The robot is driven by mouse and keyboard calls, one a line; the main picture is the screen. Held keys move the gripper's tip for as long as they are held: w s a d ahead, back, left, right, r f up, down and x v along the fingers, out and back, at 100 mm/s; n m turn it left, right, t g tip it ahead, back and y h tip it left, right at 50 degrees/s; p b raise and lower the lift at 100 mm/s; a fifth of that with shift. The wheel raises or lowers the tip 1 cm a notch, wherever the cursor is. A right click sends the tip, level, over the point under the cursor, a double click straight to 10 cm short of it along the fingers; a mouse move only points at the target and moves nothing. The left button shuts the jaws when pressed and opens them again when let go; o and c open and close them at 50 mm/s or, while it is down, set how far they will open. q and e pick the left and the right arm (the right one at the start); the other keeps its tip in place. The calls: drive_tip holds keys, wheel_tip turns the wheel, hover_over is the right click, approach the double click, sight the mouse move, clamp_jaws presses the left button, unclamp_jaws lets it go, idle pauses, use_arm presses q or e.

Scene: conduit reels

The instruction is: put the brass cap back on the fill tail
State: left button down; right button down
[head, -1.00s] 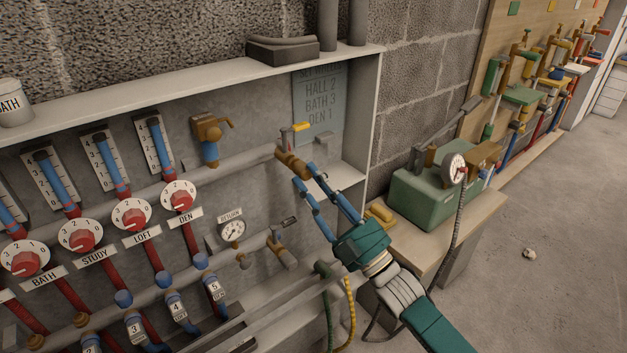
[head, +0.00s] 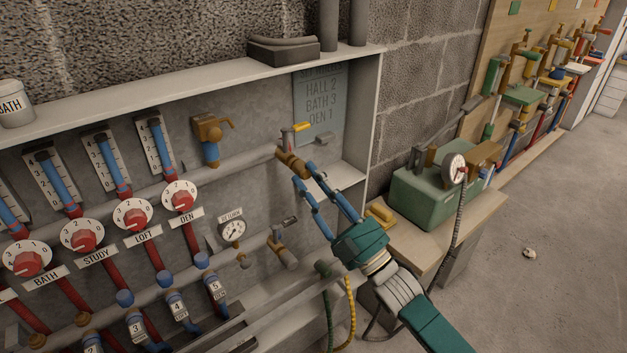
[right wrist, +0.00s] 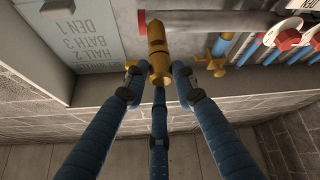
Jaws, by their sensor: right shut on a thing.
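The brass fill tail (right wrist: 156,36) is on the end of the upper pipe, and in the head view it sits at the right end (head: 284,155). The brass cap (right wrist: 161,73) shows as a wider end piece in line with the tail in the right wrist view. I cannot tell whether it is seated or only touching. My right gripper (head: 304,174) has its blue fingers shut around the cap, reaching up from the lower right; its fingertips also surround it in the right wrist view (right wrist: 157,78). My left gripper is not in view.
The cabinet's right wall (head: 361,120) is close by. A green pump (head: 425,195) stands on a bench to the right. A return gauge (head: 232,231) is lower left.

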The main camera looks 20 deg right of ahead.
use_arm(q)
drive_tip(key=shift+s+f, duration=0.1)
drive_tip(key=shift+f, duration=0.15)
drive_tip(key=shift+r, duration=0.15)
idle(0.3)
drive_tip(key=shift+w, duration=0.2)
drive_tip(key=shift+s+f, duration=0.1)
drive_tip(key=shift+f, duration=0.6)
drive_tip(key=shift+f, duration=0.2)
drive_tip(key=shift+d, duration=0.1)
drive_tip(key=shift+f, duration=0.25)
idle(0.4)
